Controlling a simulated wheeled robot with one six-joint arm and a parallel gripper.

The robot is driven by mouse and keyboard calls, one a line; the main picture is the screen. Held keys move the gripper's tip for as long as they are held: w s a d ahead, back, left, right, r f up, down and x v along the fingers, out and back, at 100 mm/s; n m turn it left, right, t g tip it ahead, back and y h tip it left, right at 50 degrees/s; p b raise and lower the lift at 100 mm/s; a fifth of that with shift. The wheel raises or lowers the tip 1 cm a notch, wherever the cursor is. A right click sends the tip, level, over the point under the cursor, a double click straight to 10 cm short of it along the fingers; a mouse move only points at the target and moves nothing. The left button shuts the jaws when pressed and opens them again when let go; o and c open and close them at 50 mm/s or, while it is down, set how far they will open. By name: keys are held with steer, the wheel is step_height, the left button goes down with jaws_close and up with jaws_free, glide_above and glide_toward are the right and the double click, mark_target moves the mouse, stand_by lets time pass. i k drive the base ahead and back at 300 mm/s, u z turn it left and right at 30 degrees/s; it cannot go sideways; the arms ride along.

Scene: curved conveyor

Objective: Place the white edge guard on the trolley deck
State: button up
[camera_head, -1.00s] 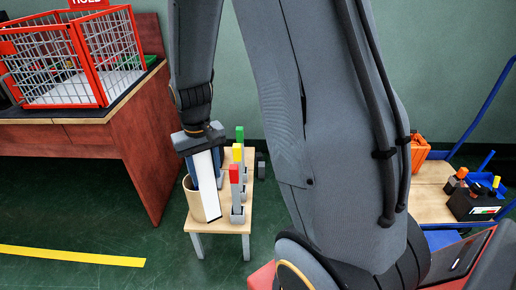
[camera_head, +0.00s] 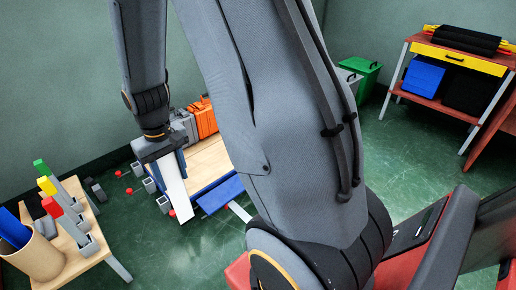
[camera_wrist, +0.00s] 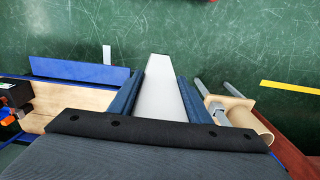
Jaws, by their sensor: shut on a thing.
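The white edge guard (camera_head: 172,188) is a long flat white strip, hanging down tilted from my gripper (camera_head: 160,153). In the wrist view my gripper (camera_wrist: 158,92) is shut on the white edge guard (camera_wrist: 155,75), which extends away between the two dark blue fingers. The trolley deck (camera_head: 209,160) is light wood with a blue edge. In the head view the guard shows in front of the deck's left side; I cannot tell its height above it. In the wrist view the trolley deck (camera_wrist: 88,97) lies left of the guard. My arm hides the deck's right part.
An orange case (camera_head: 203,118) stands at the deck's back. A small wooden table (camera_head: 78,250) at left bears a tan cylinder (camera_head: 40,260) and posts with coloured tops. A workbench (camera_head: 455,60) and green bin (camera_head: 362,75) stand back right.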

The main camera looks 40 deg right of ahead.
mark_target(207, 154)
steer(key=z, duration=0.4)
steer(key=k, duration=0.5)
steer(key=u, duration=0.3)
steer(key=i, duration=0.6)
steer(key=u, duration=0.6)
steer(key=i, duration=0.6)
steer(key=z, duration=0.75)
steer(key=i, duration=0.7)
steer(key=z, duration=0.85)
